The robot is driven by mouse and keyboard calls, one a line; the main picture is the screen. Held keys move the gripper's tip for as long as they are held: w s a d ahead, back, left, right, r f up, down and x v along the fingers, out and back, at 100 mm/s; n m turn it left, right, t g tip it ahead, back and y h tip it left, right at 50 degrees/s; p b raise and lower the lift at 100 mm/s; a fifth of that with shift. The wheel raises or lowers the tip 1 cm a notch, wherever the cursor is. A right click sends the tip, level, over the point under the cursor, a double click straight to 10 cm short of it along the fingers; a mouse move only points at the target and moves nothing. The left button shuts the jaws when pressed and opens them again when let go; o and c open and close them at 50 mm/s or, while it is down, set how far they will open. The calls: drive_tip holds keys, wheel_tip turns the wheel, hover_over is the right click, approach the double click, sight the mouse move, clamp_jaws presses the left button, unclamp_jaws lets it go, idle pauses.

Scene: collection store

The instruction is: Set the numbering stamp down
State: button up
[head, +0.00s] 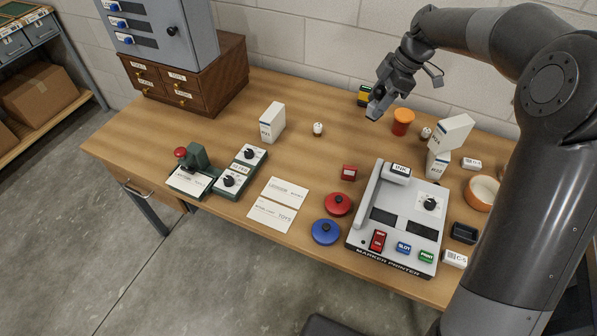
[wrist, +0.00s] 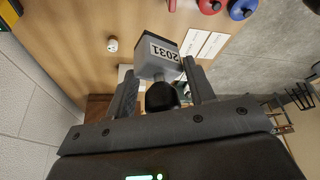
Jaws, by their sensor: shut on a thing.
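My gripper (head: 388,88) is above the back part of the wooden table (head: 330,102). In the wrist view my gripper (wrist: 160,88) is shut on the numbering stamp (wrist: 150,62). The stamp has a grey block body with a white label reading 2031 and a black rounded handle between the fingers. In the head view the stamp (head: 376,106) shows small and grey at the gripper's tip, apart from the table top.
A white box (head: 272,122) stands left. Bare wood lies around the small white pot (head: 318,129).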

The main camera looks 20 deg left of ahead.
drive_tip(key=s+a+n+g+h, duration=0.1)
drive_tip(key=s+a+n, duration=0.3)
drive_tip(key=s+a, duration=0.3)
wheel_tip(320, 180, down, 11)
drive_tip(key=s+a+f, duration=0.1)
drive_tip(key=a+f, duration=0.1)
drive_tip(key=a, duration=0.1)
drive_tip(key=a+f, duration=0.2)
drive_tip(key=a, duration=0.2)
drive_tip(key=s+a+f, duration=0.1)
drive_tip(key=a+f, duration=0.2)
drive_tip(key=shift+s+a, duration=0.3)
drive_tip(key=shift+f, duration=2)
drive_tip(key=o, duration=1.1)
drive_tip(key=shift+f, duration=0.1)
drive_tip(key=v, duration=1.2)
